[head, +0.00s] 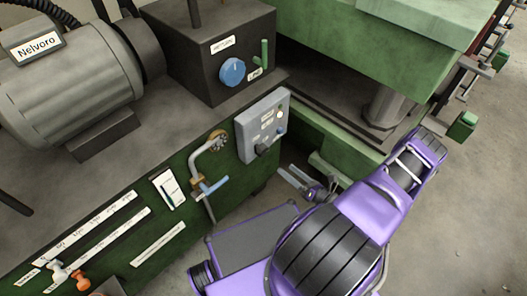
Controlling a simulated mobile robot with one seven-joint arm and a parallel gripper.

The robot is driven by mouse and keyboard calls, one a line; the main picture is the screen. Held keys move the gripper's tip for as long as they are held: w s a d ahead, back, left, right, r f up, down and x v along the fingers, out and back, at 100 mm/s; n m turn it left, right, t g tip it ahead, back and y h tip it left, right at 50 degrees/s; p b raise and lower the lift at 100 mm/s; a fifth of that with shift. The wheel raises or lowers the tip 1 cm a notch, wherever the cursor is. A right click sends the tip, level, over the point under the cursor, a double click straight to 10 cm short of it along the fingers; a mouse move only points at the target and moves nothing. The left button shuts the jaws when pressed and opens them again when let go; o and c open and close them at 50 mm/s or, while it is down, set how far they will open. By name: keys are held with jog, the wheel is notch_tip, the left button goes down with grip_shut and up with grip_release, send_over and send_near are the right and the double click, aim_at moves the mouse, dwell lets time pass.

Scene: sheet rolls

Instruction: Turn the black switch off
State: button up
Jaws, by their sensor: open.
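A small black switch (264,148) sits low on the front of an upright grey control box (250,128). The box has small white labels and a small blue control (282,130) to the right of the switch. Which way the switch is set is too small to tell. My gripper (287,170) is open and empty, its two grey fingers parted. It is just below and to the right of the switch in the picture, apart from it, with the fingers pointing toward the machine. My purple arm reaches in from the lower right.
A blue-handled valve and pipe (208,185) stick out left of the grey box. A dark box with a blue knob (232,72) and green lever (264,55) stands behind. A grey motor (65,85) is at left. A green machine body (385,45) overhangs at right. Floor is open at lower right.

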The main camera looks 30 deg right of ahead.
aim_at(265, 153)
jog(key=x, duration=1.3)
jog(key=shift+w, duration=0.15)
jog(key=c, duration=1.4)
